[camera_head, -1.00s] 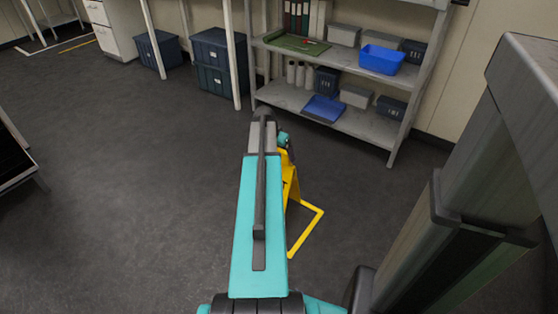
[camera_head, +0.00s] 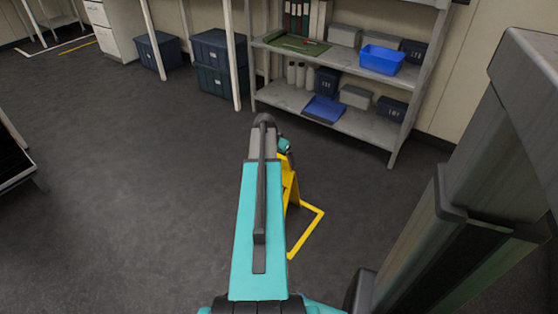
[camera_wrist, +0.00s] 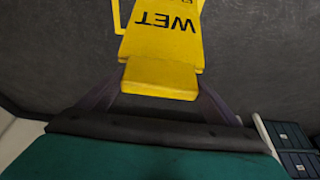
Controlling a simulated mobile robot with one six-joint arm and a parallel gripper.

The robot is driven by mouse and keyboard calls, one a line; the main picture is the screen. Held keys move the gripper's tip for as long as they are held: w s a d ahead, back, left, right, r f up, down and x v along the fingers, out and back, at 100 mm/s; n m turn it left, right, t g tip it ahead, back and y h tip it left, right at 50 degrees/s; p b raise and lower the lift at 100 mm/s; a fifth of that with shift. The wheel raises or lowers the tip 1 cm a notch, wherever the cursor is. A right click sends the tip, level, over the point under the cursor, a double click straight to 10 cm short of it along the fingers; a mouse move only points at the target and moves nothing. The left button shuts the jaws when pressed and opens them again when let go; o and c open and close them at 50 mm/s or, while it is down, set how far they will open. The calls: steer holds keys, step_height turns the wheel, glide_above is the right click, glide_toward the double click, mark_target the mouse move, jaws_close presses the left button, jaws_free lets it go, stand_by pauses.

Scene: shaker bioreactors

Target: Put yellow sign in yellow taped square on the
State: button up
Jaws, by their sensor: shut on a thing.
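The yellow sign (camera_wrist: 162,36) bears the word WET and shows upside down in the wrist view. My gripper (camera_wrist: 160,88) is shut on the sign's top end, one finger on each side. In the head view the sign (camera_head: 290,190) is mostly hidden behind my teal arm, and only its right edge shows. The yellow taped square (camera_head: 318,222) on the dark floor shows its right corner and edge, just right of the sign; the rest is hidden by the sign and arm. A strip of tape (camera_wrist: 117,18) shows left of the sign in the wrist view. I cannot tell whether the sign touches the floor.
A grey shelf (camera_head: 350,122) with bins stands against the back wall. Dark blue crates (camera_head: 220,62) stand left of it. Dark bins (camera_wrist: 290,137) show at lower right in the wrist view. The floor left of my arm is clear.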

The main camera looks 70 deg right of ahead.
steer(key=o, duration=1.8)
steer(key=shift+f, duration=0.1)
steer(key=shift+c, duration=0.2)
steer(key=p+v, duration=0.3)
steer(key=v, duration=0.9)
steer(key=shift+a, duration=0.1)
